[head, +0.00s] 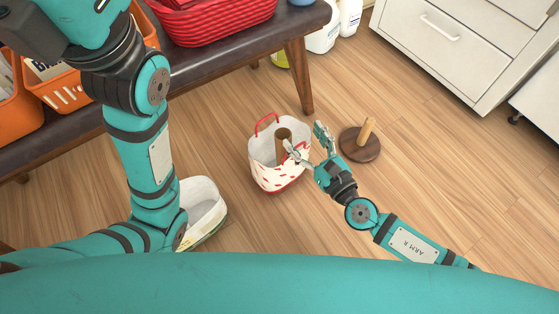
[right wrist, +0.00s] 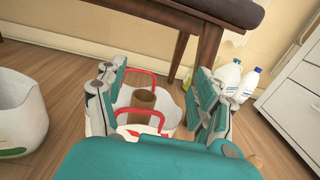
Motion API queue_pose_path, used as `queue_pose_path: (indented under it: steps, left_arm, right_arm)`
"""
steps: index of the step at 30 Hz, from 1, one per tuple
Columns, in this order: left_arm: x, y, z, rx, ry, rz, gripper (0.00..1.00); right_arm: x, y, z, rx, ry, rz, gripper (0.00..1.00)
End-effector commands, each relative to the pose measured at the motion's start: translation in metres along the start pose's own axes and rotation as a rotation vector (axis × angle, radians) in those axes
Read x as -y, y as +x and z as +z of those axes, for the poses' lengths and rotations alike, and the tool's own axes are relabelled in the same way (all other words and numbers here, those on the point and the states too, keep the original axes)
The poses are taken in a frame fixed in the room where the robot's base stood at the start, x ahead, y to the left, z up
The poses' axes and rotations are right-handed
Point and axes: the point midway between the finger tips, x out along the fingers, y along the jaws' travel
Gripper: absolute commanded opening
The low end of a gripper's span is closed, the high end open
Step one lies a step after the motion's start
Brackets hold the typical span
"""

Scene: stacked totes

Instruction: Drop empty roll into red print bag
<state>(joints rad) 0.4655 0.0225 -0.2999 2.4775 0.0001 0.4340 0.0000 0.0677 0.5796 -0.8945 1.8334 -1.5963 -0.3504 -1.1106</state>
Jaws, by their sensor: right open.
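The red print bag (head: 272,178), white with red marks and red handles, stands upright on the floor. It also shows in the right wrist view (right wrist: 160,131). The empty roll (head: 283,134), a brown cardboard tube, stands inside the bag with its open end up. In the right wrist view the roll (right wrist: 143,99) shows between the fingers but apart from them. My right gripper (head: 307,142) is open and empty at the bag's right side, its fingers near the rim. My left arm shows at the left, but its gripper is not in view.
A wooden paper-roll stand (head: 360,145) is on the floor right of the bag. A white bin (head: 204,212) stands to the left. A dark bench (head: 225,55) holds a red basket (head: 215,20) and orange baskets. White drawers (head: 450,38) and bottles (head: 325,38) are behind.

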Motion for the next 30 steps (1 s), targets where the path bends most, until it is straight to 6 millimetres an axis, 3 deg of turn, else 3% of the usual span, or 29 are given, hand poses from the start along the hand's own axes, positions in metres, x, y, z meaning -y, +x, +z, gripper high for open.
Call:
queue_pose_path:
  steps: [3, 9, 25, 28, 30]
  left_arm:
    - [0.000, 0.000, 0.000, 0.000, 0.000, 0.000, 0.40]
    - [0.000, 0.000, 0.000, 0.000, 0.000, 0.000, 0.40]
    - [0.000, 0.000, 0.000, 0.000, 0.000, 0.000, 0.40]
    - [0.002, 0.000, 0.004, 0.016, -0.002, -0.006, 0.40]
    - [0.004, -0.001, 0.011, 0.042, -0.005, -0.014, 0.40]
  right_arm:
    - [0.000, -0.022, -0.001, -0.002, -0.002, 0.002, 0.69]
    - [-0.001, -0.040, 0.000, 0.000, 0.001, 0.001, 0.69]
    - [-0.001, -0.041, 0.001, 0.000, 0.007, 0.002, 0.69]
    - [-0.009, -0.038, 0.012, -0.010, 0.103, 0.016, 0.69]
    - [-0.023, -0.033, 0.029, -0.027, 0.272, 0.047, 0.69]
